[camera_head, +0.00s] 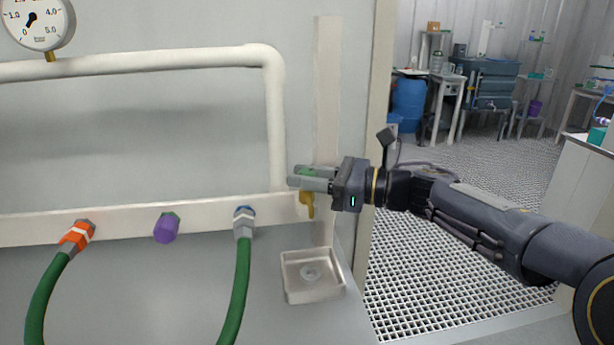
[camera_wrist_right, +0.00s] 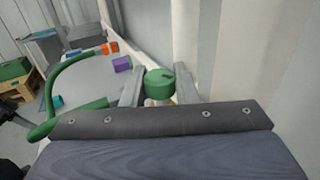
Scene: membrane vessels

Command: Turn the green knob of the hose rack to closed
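The green knob (camera_wrist_right: 159,84) sits between the two pale fingers of my right gripper (camera_wrist_right: 160,88) in the right wrist view. A finger lies close along each side of it; I cannot tell whether both press on it. In the head view my right gripper (camera_head: 312,178) reaches in from the right at the right end of the white rack rail (camera_head: 125,226), and only a little green shows between the fingers. A yellow spout (camera_head: 308,204) hangs just below the fingers. The direction the knob points is hidden. My left gripper is in neither view.
A small square drain basin (camera_head: 312,275) lies below the spout. A pressure gauge (camera_head: 38,22) is upper left. Grated floor (camera_head: 440,240) lies right.

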